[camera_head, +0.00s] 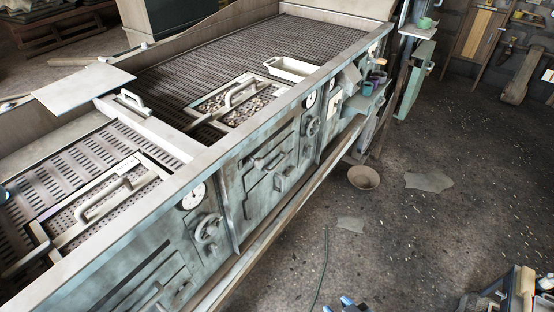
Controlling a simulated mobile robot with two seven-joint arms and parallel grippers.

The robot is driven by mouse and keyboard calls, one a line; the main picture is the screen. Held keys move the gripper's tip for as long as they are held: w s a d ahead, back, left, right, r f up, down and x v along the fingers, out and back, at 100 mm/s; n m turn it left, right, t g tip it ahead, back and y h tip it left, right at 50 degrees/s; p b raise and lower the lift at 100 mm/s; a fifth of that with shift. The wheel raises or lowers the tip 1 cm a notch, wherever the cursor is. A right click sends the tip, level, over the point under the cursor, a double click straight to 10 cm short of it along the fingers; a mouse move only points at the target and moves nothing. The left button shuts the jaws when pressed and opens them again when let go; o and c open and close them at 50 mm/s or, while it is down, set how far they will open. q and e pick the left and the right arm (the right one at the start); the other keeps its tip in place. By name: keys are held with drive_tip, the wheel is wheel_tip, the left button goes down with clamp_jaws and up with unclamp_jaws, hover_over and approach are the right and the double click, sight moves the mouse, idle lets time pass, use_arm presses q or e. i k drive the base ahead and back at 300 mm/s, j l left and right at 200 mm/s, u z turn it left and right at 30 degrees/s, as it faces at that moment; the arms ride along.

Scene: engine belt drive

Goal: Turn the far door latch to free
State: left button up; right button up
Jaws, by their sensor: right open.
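The cabinet front has a far door (258,192) of worn blue-green metal. It carries a bar handle (269,161), and a small dark latch-like part sits near it (277,181). A round dark wheel-like fitting (310,126) is to its right, below a white dial. I cannot tell which fitting is the latch or how it is set. My right gripper (345,304) shows only as blue-tipped fingers at the bottom edge. It is open, well below and right of the far door, and touches nothing visible.
A nearer dial (194,196) and wheel-like fitting (207,229) are on the front. Handled grates and a cream tray (290,69) lie on top. A brown bowl (363,177) and flat grey scraps (429,181) lie on the floor. The floor right of the cabinet is mostly free.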

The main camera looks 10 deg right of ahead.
sight(289, 171)
drive_tip(key=i+l+u, duration=0.15)
drive_tip(key=l, duration=0.2)
drive_tip(key=i+l+u, duration=0.3)
drive_tip(key=i+l, duration=0.15)
drive_tip(key=l, duration=0.25)
drive_tip(key=i+l+u, duration=0.2)
drive_tip(key=l, duration=0.2)
drive_tip(key=i+l+u, duration=0.15)
drive_tip(key=l, duration=0.25)
drive_tip(key=k, duration=0.05)
